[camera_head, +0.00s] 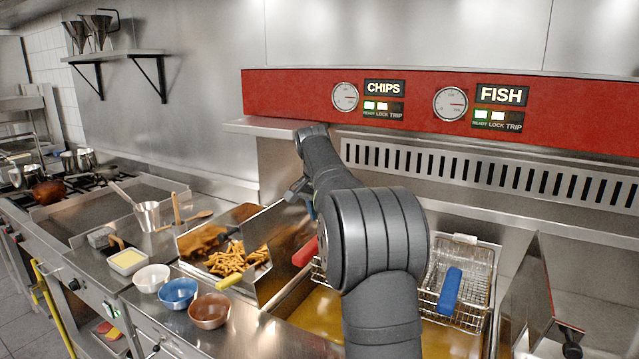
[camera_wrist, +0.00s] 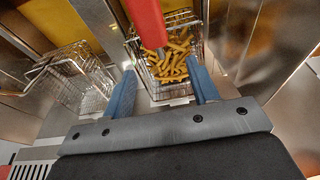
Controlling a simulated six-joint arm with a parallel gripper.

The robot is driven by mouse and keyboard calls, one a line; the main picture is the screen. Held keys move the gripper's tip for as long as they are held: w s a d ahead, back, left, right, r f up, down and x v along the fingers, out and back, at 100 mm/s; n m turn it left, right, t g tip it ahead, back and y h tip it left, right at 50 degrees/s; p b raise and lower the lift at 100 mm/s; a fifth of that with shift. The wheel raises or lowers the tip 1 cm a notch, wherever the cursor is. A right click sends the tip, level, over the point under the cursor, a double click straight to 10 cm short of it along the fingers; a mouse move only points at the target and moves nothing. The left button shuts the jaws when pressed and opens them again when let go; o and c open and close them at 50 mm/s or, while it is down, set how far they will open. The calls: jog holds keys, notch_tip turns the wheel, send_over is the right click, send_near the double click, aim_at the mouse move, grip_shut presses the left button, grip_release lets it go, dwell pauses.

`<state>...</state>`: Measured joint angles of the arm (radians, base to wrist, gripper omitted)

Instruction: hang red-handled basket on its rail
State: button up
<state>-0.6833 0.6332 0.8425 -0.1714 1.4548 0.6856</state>
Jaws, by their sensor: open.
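The red-handled basket (camera_wrist: 146,78) is a wire basket with chips (camera_wrist: 174,62) in it. Its red handle (camera_wrist: 148,22) extends towards the top of the wrist view. In the head view, the handle (camera_head: 305,251) and a little wire show left of my arm, which hides the rest. My gripper (camera_wrist: 162,74) is open, its blue fingers apart on either side of the basket's near end in the picture. Nothing is visibly clamped between them. The rail cannot be made out clearly, and I cannot tell whether the basket hangs on it.
A basket with a blue handle (camera_head: 449,290) is at the right of the fryer; it looks empty. Golden oil (camera_head: 320,312) fills the fryer below. A tray of chips (camera_head: 238,258) and several bowls, including a blue bowl (camera_head: 178,292), stand left. A steel panel (camera_head: 530,290) rises at right.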

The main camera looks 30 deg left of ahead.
jog(key=v, duration=1.3)
jog(key=x, duration=1.7)
jog(key=shift+f, duration=0.1)
jog(key=shift+r, duration=0.25)
